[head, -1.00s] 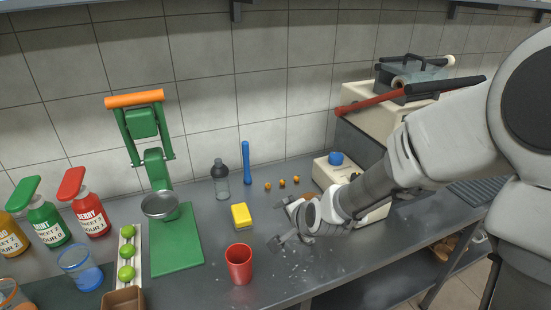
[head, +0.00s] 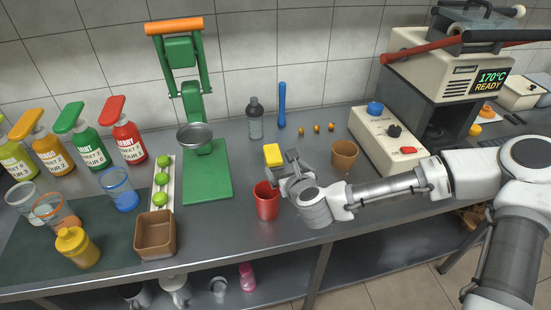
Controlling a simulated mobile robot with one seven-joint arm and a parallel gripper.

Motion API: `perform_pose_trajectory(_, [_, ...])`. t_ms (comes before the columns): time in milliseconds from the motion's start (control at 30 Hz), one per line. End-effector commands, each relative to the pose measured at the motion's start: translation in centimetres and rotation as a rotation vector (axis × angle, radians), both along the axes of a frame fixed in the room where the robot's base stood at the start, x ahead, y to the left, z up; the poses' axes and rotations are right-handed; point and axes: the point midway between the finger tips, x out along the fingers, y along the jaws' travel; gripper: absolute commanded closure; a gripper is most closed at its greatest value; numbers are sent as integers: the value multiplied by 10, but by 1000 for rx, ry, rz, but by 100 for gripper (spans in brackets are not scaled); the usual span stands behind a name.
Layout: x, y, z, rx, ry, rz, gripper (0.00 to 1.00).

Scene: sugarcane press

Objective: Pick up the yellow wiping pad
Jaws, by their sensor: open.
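The yellow wiping pad (head: 272,154) lies on the grey worktop near its middle, to the right of the green board. My gripper (head: 283,165) is open, with its fingertips at the near right side of the pad. The fingers hide part of the pad's lower edge, and I cannot tell whether they touch it or stand around it. Nothing shows held between them.
A red cup (head: 266,203) stands close to the left of my gripper. A brown cup (head: 344,155) stands to its right, beside the cream control box (head: 385,143). A dark bottle (head: 255,119) and blue stick (head: 282,105) stand behind the pad. The green press (head: 185,75) is further left.

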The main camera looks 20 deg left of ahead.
Motion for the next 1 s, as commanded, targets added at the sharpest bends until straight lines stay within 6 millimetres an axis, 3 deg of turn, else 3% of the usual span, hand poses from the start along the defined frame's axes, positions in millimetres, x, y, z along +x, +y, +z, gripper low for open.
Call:
perform_pose_trajectory(233, [7, 5, -8, 56, 40, -46, 0])
perform_pose_trajectory(700, [71, 44, -44, 52, 39, -43, 0])
perform_pose_trajectory(1000, [89, 56, -54, 52, 38, -42, 0])
